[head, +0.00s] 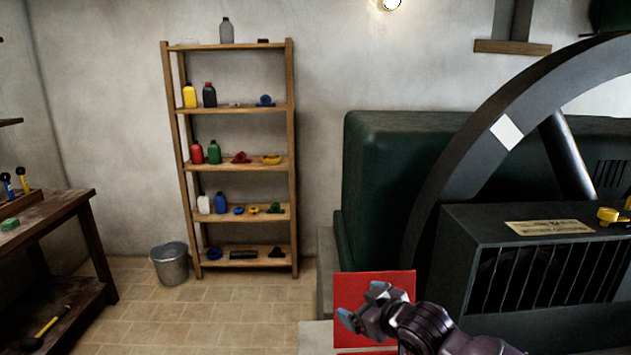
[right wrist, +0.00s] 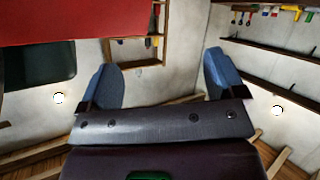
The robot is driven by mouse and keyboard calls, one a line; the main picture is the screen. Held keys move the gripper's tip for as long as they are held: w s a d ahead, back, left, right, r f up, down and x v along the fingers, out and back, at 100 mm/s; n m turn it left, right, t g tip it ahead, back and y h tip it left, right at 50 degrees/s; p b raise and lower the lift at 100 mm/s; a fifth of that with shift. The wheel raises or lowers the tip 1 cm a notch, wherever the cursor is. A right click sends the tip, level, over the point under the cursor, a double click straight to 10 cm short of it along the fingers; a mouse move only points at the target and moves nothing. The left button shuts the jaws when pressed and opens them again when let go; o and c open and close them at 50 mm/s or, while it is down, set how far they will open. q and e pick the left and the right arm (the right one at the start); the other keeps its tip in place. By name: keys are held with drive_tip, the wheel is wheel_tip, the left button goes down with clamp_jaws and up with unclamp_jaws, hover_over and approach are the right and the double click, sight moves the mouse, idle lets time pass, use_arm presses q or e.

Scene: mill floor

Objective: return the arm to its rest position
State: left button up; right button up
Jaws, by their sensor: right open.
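My right gripper (head: 360,303) shows at the bottom of the head view, in front of a red panel (head: 402,284). It is open, with its two blue-tipped fingers apart. In the right wrist view the fingers of my right gripper (right wrist: 163,85) stand wide apart with nothing between them. My right arm comes in from the lower right of the head view. My left gripper is not in view.
A large dark green machine (head: 390,150) with a big wheel (head: 450,165) fills the right side. A wooden shelf (head: 235,108) with bottles, a metal bucket (head: 170,264) and a workbench (head: 60,215) stand left. The tiled floor (head: 235,315) between is clear.

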drive_tip(key=s+d+f+m+h, duration=0.2)
drive_tip(key=s+d+f, duration=0.4)
drive_tip(key=s, duration=0.4)
drive_tip(key=s+d+f+m+h, duration=0.3)
drive_tip(key=s+d+f, duration=0.3)
drive_tip(key=s+f, duration=0.2)
drive_tip(key=s+d+f+m+h, duration=0.2)
drive_tip(key=s+d+f, duration=0.4)
drive_tip(key=s, duration=0.5)
wheel_tip(320, 180, down, 2)
drive_tip(key=shift+s+f+m, duration=0.1)
drive_tip(key=shift+s+m, duration=0.3)
drive_tip(key=shift+m, duration=0.1)
